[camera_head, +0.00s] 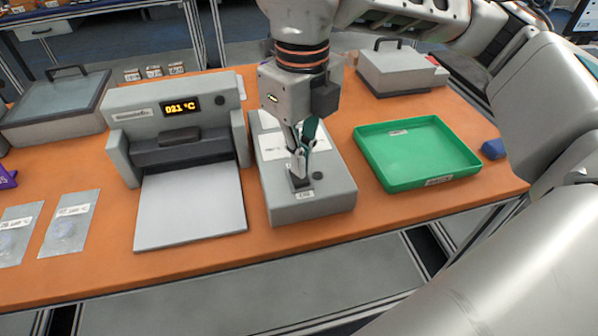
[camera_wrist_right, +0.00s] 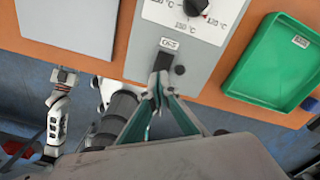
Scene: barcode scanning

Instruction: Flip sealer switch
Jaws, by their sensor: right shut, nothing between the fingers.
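The sealer (camera_head: 178,118) is a grey press with an orange display reading about 021 °C. To its right stands its grey control box (camera_head: 282,207), with a temperature dial (camera_wrist_right: 194,8) and an OFF label (camera_wrist_right: 169,44). The dark switch (camera_wrist_right: 163,63) sits just below that label in the right wrist view, partly hidden by my fingertips. My right gripper (camera_head: 299,172) points down over the switch, shut and empty. Its tips (camera_wrist_right: 158,82) are at or just above the switch; contact is unclear. What looks like my left gripper (camera_wrist_right: 62,76) hangs beyond the table edge, its jaws unclear.
A green tray (camera_head: 372,158) lies right of the control box, with a blue object (camera_head: 493,149) beyond it. A white plate (camera_head: 190,207) lies before the sealer. Clear pouches (camera_head: 78,209) lie at left. A lidded grey box (camera_head: 398,72) stands at the back right.

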